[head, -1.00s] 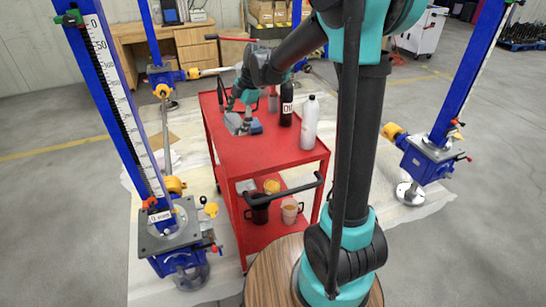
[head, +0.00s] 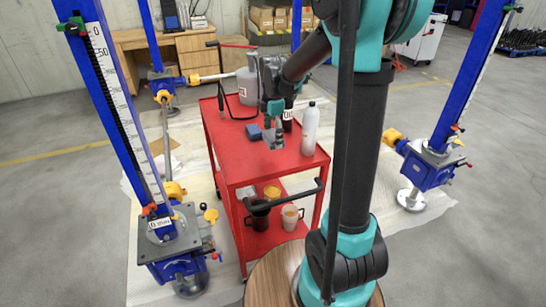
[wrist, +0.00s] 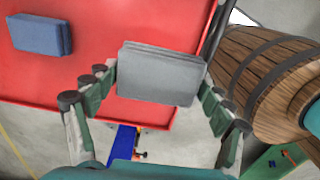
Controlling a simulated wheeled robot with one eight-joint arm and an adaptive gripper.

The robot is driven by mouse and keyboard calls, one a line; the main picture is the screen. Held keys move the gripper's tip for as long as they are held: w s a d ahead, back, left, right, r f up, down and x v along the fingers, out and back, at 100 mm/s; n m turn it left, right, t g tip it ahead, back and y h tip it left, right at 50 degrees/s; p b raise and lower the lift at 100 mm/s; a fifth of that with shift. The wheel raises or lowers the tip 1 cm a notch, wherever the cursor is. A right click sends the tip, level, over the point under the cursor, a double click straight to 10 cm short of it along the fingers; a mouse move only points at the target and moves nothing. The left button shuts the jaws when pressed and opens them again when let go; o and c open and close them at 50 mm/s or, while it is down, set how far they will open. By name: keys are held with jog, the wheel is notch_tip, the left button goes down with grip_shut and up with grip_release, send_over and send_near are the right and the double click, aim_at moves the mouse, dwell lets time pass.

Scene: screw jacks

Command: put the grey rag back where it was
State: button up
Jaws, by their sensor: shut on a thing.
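The grey rag (wrist: 160,75) is a folded, flat grey block in the wrist view. My gripper (wrist: 160,82) is shut on it, with a finger at each of its short sides. In the head view my gripper (head: 273,138) is over the red cart's top (head: 255,163), left of the grey bottle, and mostly hides the rag. The wrist view shows the rag in front of the cart top near an edge; its height above the surface is hard to tell. A blue folded rag (head: 253,131) lies on the cart top, left of my gripper; it also shows in the wrist view (wrist: 40,33).
A pale container (head: 246,86) stands at the cart's back. Cups (head: 290,214) sit on the lower shelf. Blue screw jacks flank the cart. The front cart top is clear.

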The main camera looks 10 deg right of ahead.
aim_at(273, 163)
notch_tip(273, 163, down, 9)
jog(key=shift+f, duration=0.15)
dwell(0.4)
jog(key=o, duration=1.1)
jog(key=shift+c, duration=0.2)
